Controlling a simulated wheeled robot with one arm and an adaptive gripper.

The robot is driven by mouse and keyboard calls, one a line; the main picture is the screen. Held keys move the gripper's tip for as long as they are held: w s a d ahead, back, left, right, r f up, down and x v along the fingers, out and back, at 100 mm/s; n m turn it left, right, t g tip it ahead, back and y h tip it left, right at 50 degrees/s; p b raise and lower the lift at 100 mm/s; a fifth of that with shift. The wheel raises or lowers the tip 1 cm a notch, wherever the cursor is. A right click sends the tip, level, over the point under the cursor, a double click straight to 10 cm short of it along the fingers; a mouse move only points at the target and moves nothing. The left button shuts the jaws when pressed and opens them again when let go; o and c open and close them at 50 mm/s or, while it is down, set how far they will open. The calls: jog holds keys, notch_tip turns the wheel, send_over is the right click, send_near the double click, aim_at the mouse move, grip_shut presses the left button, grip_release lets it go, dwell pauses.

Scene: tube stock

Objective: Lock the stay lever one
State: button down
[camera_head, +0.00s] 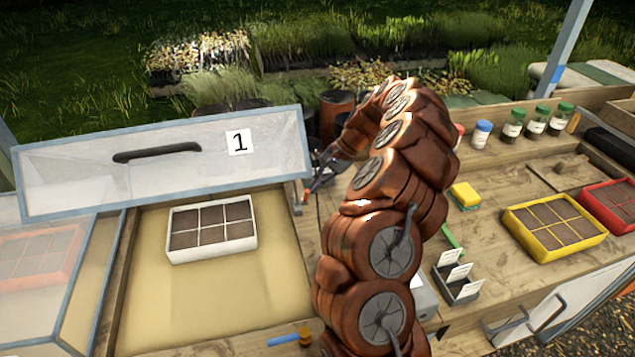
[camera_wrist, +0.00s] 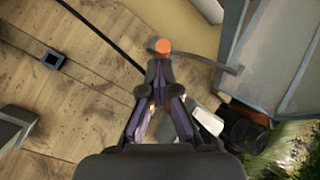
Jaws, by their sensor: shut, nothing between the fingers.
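Frame lid 1 (camera_head: 90,175), a clear panel with a black handle and a "1" label, stands raised and tilted over its sandy bed. In the wrist view, an orange-capped lever (camera_wrist: 162,46) lies just beyond my fingertips, with a dark bar running right from it. I take it for stay lever one. My gripper (camera_wrist: 161,85) is shut and empty, pointing at the orange cap; I cannot tell whether it touches. In the head view my gripper (camera_head: 318,178) is at the lid's right edge, small and partly hidden by my arm.
A white seed tray (camera_head: 212,250) sits in the bed under the lid. A blue handle (camera_head: 284,340) is at the bed's front edge. Yellow (camera_head: 512,222) and red (camera_head: 585,205) trays, bottles (camera_head: 511,131) and a label holder (camera_head: 437,278) stand on the bench to the right.

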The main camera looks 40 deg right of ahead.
jog(key=shift+w, duration=0.15)
jog(key=d+r+b, duration=0.1)
jog(key=d+r, duration=0.8)
jog(key=d, duration=0.1)
dwell(1.3)
jog(key=shift+r, duration=0.1)
